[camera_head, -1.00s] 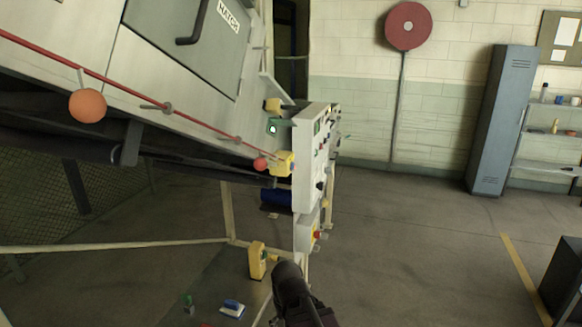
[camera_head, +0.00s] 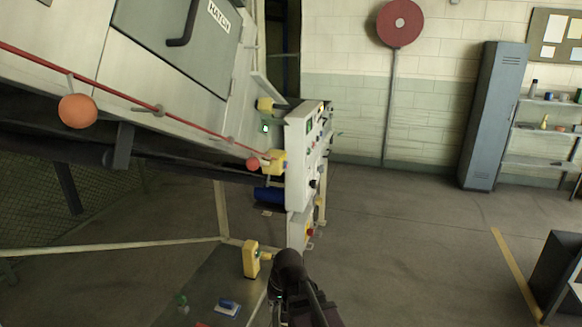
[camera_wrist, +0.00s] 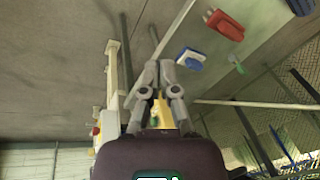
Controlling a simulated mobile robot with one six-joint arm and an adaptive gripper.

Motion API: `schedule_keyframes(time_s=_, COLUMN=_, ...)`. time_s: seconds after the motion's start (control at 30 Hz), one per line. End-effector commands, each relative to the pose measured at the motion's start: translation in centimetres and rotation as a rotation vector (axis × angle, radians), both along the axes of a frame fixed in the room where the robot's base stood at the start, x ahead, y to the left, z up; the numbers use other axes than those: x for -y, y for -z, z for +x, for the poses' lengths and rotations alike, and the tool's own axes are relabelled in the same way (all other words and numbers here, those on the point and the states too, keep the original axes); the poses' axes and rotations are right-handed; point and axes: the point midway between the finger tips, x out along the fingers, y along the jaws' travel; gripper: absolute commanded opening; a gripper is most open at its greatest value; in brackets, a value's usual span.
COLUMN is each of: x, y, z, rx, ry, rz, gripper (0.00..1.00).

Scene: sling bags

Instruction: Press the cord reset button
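A red cord (camera_head: 110,90) runs down along the machine to a yellow switch box (camera_head: 280,162), with a red ball (camera_head: 253,163) beside it. Another yellow box (camera_head: 265,104) sits higher, above a small pale light (camera_head: 265,128). A yellow unit (camera_head: 250,258) stands low, just left of my arm. I cannot tell which part is the cord reset button. A yellow part (camera_wrist: 182,112) shows behind the fingers. In the head view, my dark wrist hides the fingertips.
A white control panel (camera_head: 298,160) with buttons stands just beyond my arm. A lower box with a red button (camera_head: 309,232) is under it. A blue-and-white item (camera_head: 228,307) lies on the plate at lower left. Open floor (camera_head: 410,240) lies to the right, before a locker (camera_head: 490,115).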

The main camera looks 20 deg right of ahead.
Motion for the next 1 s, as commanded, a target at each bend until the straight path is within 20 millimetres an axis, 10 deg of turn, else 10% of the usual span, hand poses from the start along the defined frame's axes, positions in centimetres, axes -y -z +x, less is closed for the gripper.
schedule_keyframes(time_s=0.53, x=2.5, y=-8.5, z=13.6, rx=0.373, ry=0.292, rz=0.486, gripper=0.00)
schedule_keyframes(time_s=1.0, x=12.0, y=-17.9, z=22.8, rx=0.678, ry=0.660, rz=0.860, gripper=0.00)
